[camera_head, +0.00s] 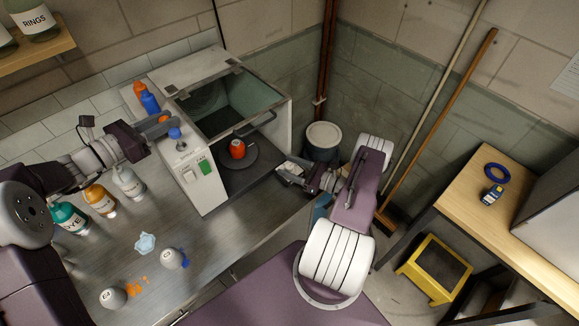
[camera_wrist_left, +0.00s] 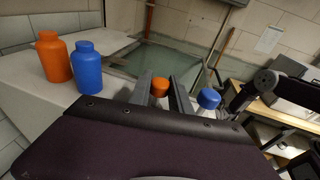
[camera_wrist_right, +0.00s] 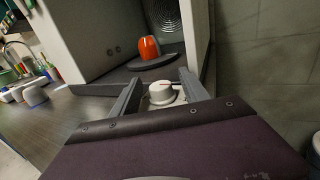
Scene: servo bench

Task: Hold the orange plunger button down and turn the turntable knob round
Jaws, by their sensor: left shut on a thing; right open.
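The orange plunger button (camera_wrist_left: 160,86) sits between the fingers of my left gripper (camera_wrist_left: 161,92) in the left wrist view. My left gripper (camera_head: 166,124) is shut on it at the machine's left top edge; in the head view the fingers largely hide the button. The pale turntable knob (camera_wrist_right: 162,92), with a red mark on top, stands between the spread fingers of my right gripper (camera_wrist_right: 161,88). My right gripper (camera_head: 291,174) is open around the knob at the machine's front right. Contact with the knob cannot be told.
An orange object (camera_head: 237,149) stands on a dark disc inside the glass-topped machine (camera_head: 276,128). Orange and blue bottles (camera_head: 150,102) stand behind. Several bottles stand on the bench's left.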

